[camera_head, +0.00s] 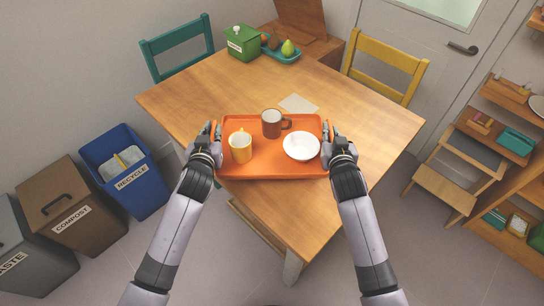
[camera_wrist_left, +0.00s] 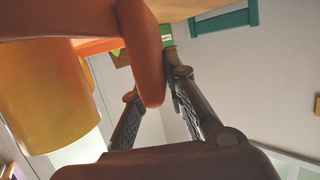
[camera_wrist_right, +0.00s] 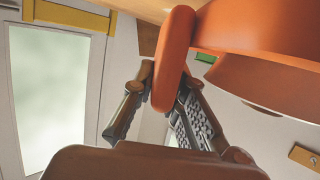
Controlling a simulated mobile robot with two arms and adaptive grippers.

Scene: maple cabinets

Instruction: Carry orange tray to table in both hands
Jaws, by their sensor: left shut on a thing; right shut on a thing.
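The orange tray (camera_head: 270,172) is over the near part of the wooden table (camera_head: 200,95) in the head view. A yellow mug (camera_head: 240,148), a brown mug (camera_head: 271,124) and a white bowl (camera_head: 301,146) are on it. My left gripper (camera_head: 213,132) is shut on the tray's left handle, an orange loop also seen in the left wrist view (camera_wrist_left: 146,55). My right gripper (camera_head: 330,132) is shut on the right handle, which shows in the right wrist view (camera_wrist_right: 172,60). The tray looks about level. I cannot tell whether its underside touches the table.
At the table's far end are a green box (camera_head: 242,43) and a teal tray (camera_head: 283,54) with a pear. A pale sheet (camera_head: 298,104) lies just beyond the orange tray. Teal (camera_head: 178,45) and yellow (camera_head: 385,60) chairs stand behind. Bins (camera_head: 125,170) stand left, shelves (camera_head: 500,150) right.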

